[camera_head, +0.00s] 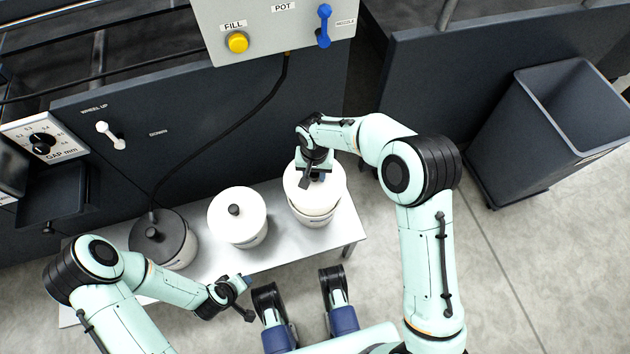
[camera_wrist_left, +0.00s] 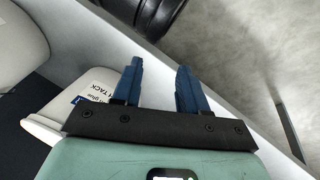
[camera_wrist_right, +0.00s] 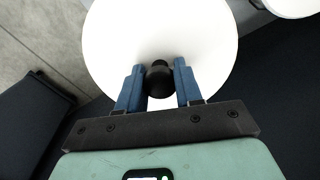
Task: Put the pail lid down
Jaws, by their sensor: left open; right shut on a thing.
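My right gripper (camera_head: 314,176) is shut on the black knob (camera_wrist_right: 158,80) of a round white pail lid (camera_wrist_right: 110,45). In the head view the lid (camera_head: 298,189) is over the right-hand white pail (camera_head: 318,219), with a second edge showing just below it. I cannot tell whether the lid rests on the pail or is slightly above it. My left gripper (camera_head: 245,298) is open and empty in front of the bench; its two blue fingers (camera_wrist_left: 158,85) are apart in the left wrist view.
The pails stand on a pale bench (camera_head: 277,240). A white pail with a lid (camera_head: 236,218) is in the middle, and a dark-lidded pot (camera_head: 160,240) with a black hose is at left. A control box (camera_head: 270,25) hangs above. A grey bin (camera_head: 555,120) stands at right.

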